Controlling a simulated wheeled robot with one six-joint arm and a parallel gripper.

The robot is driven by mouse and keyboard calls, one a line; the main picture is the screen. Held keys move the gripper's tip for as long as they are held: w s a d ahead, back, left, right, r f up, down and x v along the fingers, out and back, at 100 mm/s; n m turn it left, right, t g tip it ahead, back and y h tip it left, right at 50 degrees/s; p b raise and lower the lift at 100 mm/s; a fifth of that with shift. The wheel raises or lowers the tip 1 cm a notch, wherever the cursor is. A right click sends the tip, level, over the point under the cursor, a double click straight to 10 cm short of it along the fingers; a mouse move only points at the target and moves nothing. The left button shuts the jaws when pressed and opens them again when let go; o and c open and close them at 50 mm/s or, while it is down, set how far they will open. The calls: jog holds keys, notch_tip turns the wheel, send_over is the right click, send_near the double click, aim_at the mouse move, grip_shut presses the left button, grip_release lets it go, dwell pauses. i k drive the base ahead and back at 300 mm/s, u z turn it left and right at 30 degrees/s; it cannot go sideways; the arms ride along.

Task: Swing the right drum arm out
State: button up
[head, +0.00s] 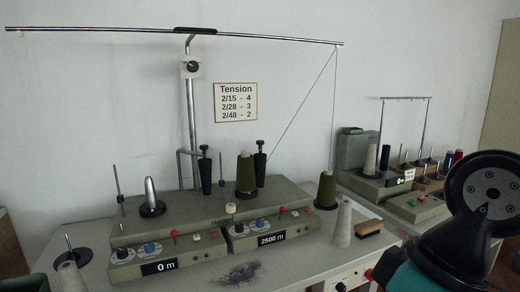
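A two-unit winding machine (190,205) stands on the table, with its left unit reading 0 m (164,267) and its right unit reading 2500 m (271,240). An olive cone of yarn (246,174) sits upright on the right unit. A black-handled upright part (260,165), perhaps the right drum arm, stands close beside this cone on its right; I cannot tell whether they touch. A similar black part (205,174) stands by the bare metal cone (150,195) of the left unit. My gripper is out of view; only dark and teal links of my arm show at the lower right.
Another olive cone (326,190) stands right of the machine, with thread running up to the overhead rod (260,36). A grey cone (343,222) and a wooden brush (368,228) are near the table's right edge. A second machine (390,190) stands behind right.

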aim_at(260, 158)
jog(key=u, duration=0.15)
jog(key=k, duration=0.4)
jog(key=z, duration=1.25)
jog(key=i, duration=1.5)
jog(key=u, duration=0.55)
jog(key=i, duration=0.55)
jog(key=u, duration=1)
jog(key=i, duration=0.25)
jog(key=u, duration=0.2)
